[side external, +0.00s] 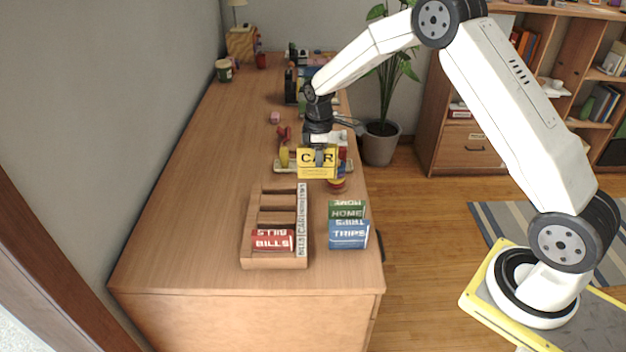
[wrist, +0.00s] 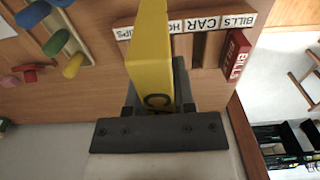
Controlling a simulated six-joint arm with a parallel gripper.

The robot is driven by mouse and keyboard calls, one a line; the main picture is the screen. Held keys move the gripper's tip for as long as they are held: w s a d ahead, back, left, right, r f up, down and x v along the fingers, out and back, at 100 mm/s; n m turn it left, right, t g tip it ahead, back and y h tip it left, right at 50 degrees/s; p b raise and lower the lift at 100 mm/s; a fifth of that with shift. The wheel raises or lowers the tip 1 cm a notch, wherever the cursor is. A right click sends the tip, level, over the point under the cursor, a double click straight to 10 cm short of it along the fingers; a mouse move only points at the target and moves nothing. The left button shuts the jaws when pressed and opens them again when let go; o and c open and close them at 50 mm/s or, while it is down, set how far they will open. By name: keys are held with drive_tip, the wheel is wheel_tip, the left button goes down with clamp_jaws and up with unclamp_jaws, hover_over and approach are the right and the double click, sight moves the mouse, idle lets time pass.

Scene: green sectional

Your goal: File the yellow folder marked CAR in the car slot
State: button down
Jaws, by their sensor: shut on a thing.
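The yellow folder marked CAR (side external: 317,165) is in my gripper (side external: 318,150), held up above the table. In the wrist view the folder (wrist: 150,60) stands between the jaws and hides part of the scene. The wooden sorter (side external: 249,222) stands on the table below and left of the gripper, with a label strip (side external: 302,222) along its right side. In the wrist view the strip (wrist: 205,24) shows BILLS, CAR and other labels. A red BILLS folder (side external: 272,241) sits in the nearest slot; the other slots look empty.
Green HOME (side external: 347,210) and blue TRIPS (side external: 348,234) folders stand right of the sorter near the table's right edge. Behind the gripper is a board with colored pegs (side external: 284,158). The table's left side (side external: 185,200) is clear.

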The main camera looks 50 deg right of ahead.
drive_tip(key=w+a, duration=0.3)
drive_tip(key=a, duration=1.1)
drive_tip(key=shift+s+d+f, duration=0.1)
drive_tip(key=shift+d+f, duration=0.15)
drive_tip(key=shift+f, duration=1)
drive_tip(key=shift+s+d+f, duration=0.1)
drive_tip(key=shift+d+f, duration=0.1)
drive_tip(key=shift+f, duration=1.05)
drive_tip(key=shift+f, duration=0.2)
drive_tip(key=shift+f, duration=4.45)
drive_tip(key=shift+c, duration=1.8)
unclamp_jaws()
